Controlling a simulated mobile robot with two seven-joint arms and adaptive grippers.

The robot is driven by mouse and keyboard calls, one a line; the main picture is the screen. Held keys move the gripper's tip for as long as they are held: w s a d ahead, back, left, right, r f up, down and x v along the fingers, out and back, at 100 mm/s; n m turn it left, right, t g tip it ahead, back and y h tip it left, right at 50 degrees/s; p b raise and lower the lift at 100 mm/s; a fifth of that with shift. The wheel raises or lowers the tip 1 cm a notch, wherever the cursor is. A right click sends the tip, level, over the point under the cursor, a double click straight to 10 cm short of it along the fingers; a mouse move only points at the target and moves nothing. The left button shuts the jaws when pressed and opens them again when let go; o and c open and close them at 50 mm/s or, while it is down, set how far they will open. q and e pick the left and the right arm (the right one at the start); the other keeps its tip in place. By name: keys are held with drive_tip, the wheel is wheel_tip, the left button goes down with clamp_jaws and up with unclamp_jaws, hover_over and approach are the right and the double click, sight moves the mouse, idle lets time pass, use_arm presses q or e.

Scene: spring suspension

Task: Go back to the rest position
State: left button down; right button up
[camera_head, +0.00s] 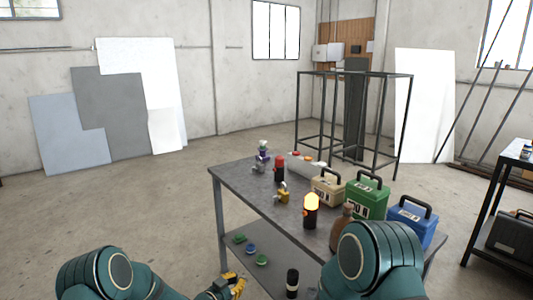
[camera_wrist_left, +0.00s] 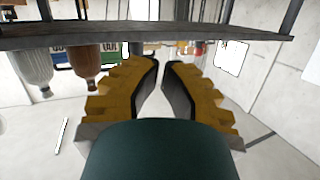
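My left gripper (camera_head: 236,284) shows at the bottom of the head view, its yellow fingers low in front of the table's near left side. In the left wrist view its two yellow ridged fingers (camera_wrist_left: 162,66) stand apart with a narrow gap and nothing between them. It is open and empty, clear of the table edge. My right arm shows at the lower right of the head view, in front of the table, but its gripper is out of view.
The grey metal table (camera_head: 232,182) carries a beige box (camera_head: 327,187), a green box (camera_head: 367,197), a blue box (camera_head: 412,222), a glowing orange-topped black lamp (camera_head: 311,211) and a brown bottle (camera_head: 342,222). A black frame (camera_head: 297,108) stands behind. The floor at left is clear.

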use_arm(q)
drive_tip(key=s+f+n+g+y, duration=0.1)
drive_tip(key=s+f+n+g, duration=0.1)
drive_tip(key=s, duration=1)
drive_tip(key=s+f+n+g+y, duration=0.2)
drive_tip(key=s+f+n+g, duration=0.1)
drive_tip(key=s, duration=0.9)
drive_tip(key=s+f+n+g+y, duration=0.1)
drive_tip(key=s+n+g, duration=0.3)
drive_tip(key=s, duration=0.8)
drive_tip(key=f+g, duration=0.1)
drive_tip(key=g, duration=0.1)
drive_tip(key=shift+f+n+g+y, duration=0.3)
drive_tip(key=shift+f+y, duration=0.1)
use_arm(e)
drive_tip(key=s+f+n+g+y, duration=0.1)
drive_tip(key=s+g+y, duration=0.4)
drive_tip(key=s, duration=1.6)
drive_tip(key=shift+f+g, duration=0.4)
drive_tip(key=shift+g, duration=0.5)
